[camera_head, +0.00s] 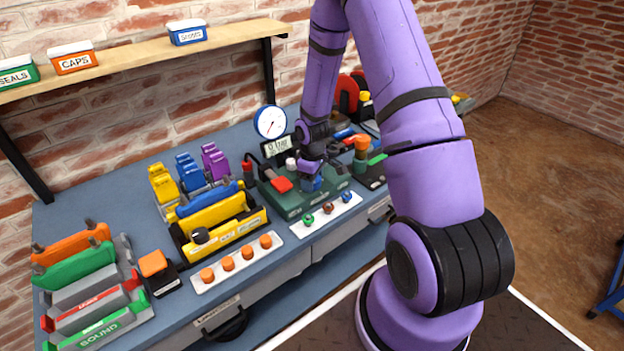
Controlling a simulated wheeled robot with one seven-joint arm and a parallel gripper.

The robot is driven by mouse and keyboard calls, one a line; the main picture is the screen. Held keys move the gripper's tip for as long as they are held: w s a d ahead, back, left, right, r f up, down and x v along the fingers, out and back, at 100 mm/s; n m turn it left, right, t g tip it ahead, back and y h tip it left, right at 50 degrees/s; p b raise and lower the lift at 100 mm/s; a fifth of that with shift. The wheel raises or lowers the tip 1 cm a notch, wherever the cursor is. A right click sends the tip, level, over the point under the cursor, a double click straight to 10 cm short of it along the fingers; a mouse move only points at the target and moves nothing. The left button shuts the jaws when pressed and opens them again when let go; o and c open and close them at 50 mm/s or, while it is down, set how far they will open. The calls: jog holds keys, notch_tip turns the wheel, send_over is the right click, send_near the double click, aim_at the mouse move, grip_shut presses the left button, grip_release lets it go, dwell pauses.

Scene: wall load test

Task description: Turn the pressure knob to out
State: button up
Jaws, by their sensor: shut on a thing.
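A dark green test unit (286,203) stands on the blue-grey bench, with a round white gauge (270,122) and a small display (274,147) behind it. On its top are a red block (281,184) and, at the right, a blue knob (312,184), which looks like the pressure knob. My gripper (311,173) reaches down from above and is shut on the blue knob. The fingers and wrist hide much of the knob, and I cannot read its marks or its setting.
A yellow unit with a black knob (200,236) stands left of the green unit. White strips with orange caps (228,263) and small coloured fittings (327,208) lie in front. An orange-topped device (361,145) stands close on the right. A wooden shelf (130,57) holds labelled boxes above.

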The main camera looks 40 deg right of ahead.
jog(key=shift+n, duration=1.7)
jog(key=o, duration=0.9)
notch_tip(320, 180, up, 11)
jog(key=shift+f, duration=0.1)
